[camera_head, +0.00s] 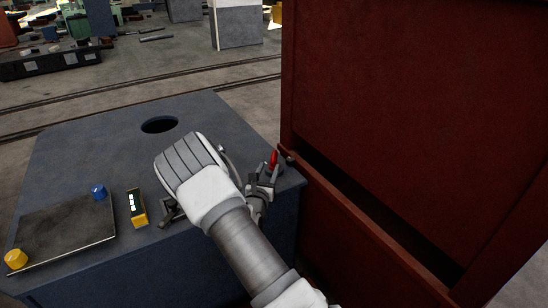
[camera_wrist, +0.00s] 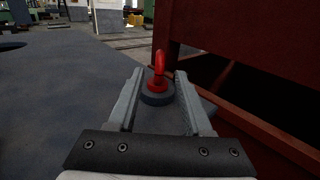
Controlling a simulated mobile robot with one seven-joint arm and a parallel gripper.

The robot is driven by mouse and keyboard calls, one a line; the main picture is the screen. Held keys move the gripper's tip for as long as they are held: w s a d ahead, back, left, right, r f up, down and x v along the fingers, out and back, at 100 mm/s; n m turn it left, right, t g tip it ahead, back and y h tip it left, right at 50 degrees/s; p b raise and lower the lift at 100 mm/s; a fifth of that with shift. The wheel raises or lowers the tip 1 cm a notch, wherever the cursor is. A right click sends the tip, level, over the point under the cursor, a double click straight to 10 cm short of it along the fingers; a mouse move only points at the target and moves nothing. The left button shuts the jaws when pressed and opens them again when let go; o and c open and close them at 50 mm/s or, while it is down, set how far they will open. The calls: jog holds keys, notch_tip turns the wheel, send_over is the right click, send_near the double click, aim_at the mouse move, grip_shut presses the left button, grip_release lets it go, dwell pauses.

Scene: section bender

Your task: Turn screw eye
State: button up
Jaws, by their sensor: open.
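The screw eye (camera_wrist: 158,72) is red with an upright ring. It stands on a dark round base (camera_wrist: 157,97) at the right edge of the blue-grey bench top. In the head view the screw eye (camera_head: 273,159) shows just beyond my gripper (camera_head: 266,178). In the wrist view my gripper (camera_wrist: 160,95) is open, with one finger to each side of the screw eye's base. The fingers look apart from the red ring, and I cannot tell whether they touch the base. My arm hides part of the bench in the head view.
A large red metal cabinet (camera_head: 400,90) stands close on the right, with a ledge beside the bench. The bench top (camera_head: 90,145) has a round hole (camera_head: 159,125), a yellow-black box (camera_head: 137,207), a dark plate (camera_head: 65,232), and blue (camera_head: 98,191) and yellow (camera_head: 16,259) knobs.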

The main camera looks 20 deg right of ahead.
aim_at(274, 154)
jog(key=b+x, duration=0.1)
jog(key=x, duration=0.8)
jog(key=shift+b, duration=0.3)
grip_shut()
